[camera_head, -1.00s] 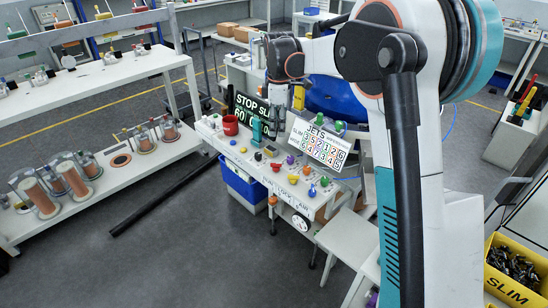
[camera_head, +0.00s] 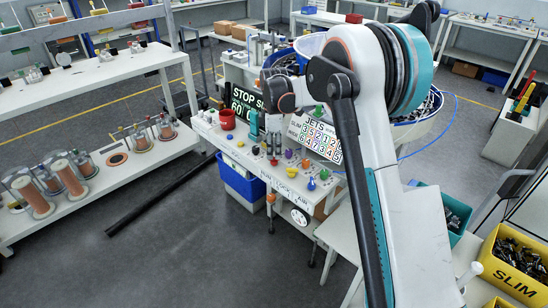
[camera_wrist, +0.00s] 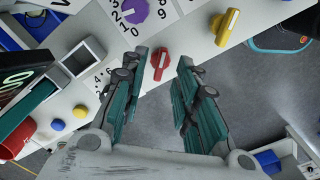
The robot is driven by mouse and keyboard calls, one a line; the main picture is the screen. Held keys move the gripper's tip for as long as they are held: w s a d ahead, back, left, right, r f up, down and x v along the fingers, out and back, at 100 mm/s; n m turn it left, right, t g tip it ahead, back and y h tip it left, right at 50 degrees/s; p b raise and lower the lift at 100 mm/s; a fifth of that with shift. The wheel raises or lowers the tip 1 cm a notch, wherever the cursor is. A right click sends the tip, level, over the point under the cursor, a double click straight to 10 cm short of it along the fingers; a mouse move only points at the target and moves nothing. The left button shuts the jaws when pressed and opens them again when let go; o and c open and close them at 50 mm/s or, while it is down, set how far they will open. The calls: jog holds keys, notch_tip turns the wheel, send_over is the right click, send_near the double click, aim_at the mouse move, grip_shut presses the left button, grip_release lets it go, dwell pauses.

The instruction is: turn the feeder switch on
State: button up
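The control bench (camera_head: 232,148) has a sloped top with several coloured knobs and buttons. In the wrist view a red handle switch (camera_wrist: 159,62) shows between my gripper's fingertips, with a yellow handle switch (camera_wrist: 227,26) to its right and a purple numbered dial (camera_wrist: 132,10) beyond. No label that I can read marks either handle as the feeder switch. My gripper (camera_wrist: 165,60) is open, its two teal-backed fingers apart, with nothing held. In the head view my gripper (camera_head: 273,150) points down just over the panel. Whether it touches the red switch I cannot tell.
The feeder bowl (camera_head: 428,112) is behind, partly hidden by my arm. A yellow SLIM bin (camera_head: 490,262) is at right.

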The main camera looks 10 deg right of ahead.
aim_at(274, 161)
jog(key=shift+f, duration=1.1)
grip_shut()
